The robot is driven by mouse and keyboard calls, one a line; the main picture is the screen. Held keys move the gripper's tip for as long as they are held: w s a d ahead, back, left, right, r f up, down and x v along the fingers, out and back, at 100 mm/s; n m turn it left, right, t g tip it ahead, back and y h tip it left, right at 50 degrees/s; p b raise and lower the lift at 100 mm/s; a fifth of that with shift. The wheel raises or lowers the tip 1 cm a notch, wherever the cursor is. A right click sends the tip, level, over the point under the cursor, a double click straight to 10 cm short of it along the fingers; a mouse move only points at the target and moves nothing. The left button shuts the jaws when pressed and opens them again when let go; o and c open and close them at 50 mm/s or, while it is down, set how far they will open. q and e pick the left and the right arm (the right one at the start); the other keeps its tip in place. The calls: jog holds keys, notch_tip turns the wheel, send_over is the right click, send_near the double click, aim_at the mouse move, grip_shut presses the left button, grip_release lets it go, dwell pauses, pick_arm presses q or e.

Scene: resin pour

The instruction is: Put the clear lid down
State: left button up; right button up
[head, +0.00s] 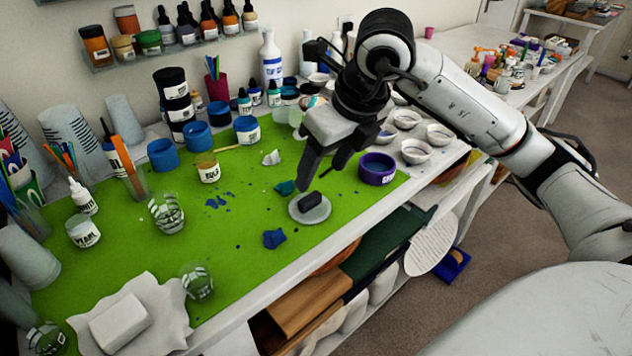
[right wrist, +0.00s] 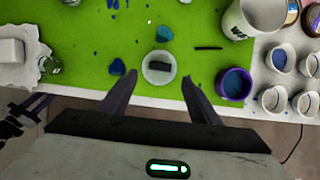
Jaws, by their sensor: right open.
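The clear lid (head: 310,212) is a pale round disc with a dark block-like handle on top. It lies flat on the green mat (head: 245,255) near the table's front edge, and it also shows in the right wrist view (right wrist: 147,75). My right gripper (head: 321,178) is open and empty, just above and behind the lid in the head view. In the right wrist view the lid is centred between its spread fingers (right wrist: 159,80), apart from them. Dark parts at the left edge of the wrist view may be my left gripper; its jaws are unclear.
Blue scraps (head: 275,238) and a teal scrap (head: 285,187) lie near the lid. A purple tub (head: 377,170) stands to its right, with white cups (head: 415,151) beyond. Clear cups (head: 167,213) stand left. The mat's middle is mostly clear.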

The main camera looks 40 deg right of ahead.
jog(key=v, duration=0.3)
jog(key=shift+s+r, duration=0.15)
jog(key=shift+r, duration=0.15)
dwell(0.3)
